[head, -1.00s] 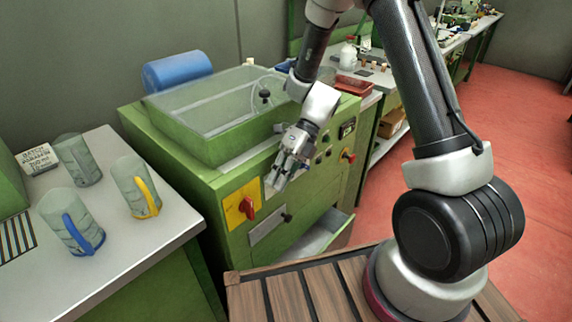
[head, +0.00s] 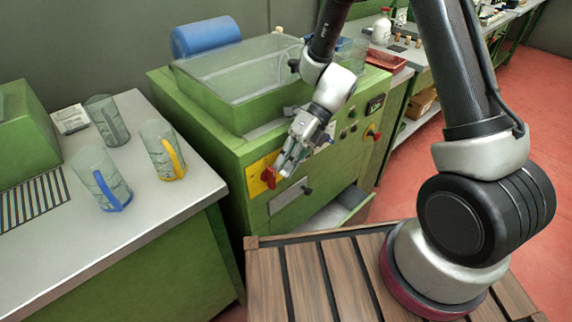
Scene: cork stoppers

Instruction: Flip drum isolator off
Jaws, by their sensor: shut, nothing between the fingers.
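The drum isolator is a red rotary handle (head: 268,177) on a yellow plate (head: 256,184), on the front of the green machine (head: 226,160) in the head view. My gripper (head: 286,170) is shut and empty. Its fingertips are just right of the red handle, overlapping the right part of the yellow plate in the picture. I cannot tell whether they touch the handle. The handle looks roughly upright, and part of the plate's right side is hidden behind my fingers.
A clear-lidded tub tops the machine, with a blue drum (head: 206,37) behind. A red knob (head: 372,132) and small buttons are at the panel's right. An open drawer (head: 338,212) juts out below. Measuring jugs (head: 100,180) stand on the left bench (head: 150,225).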

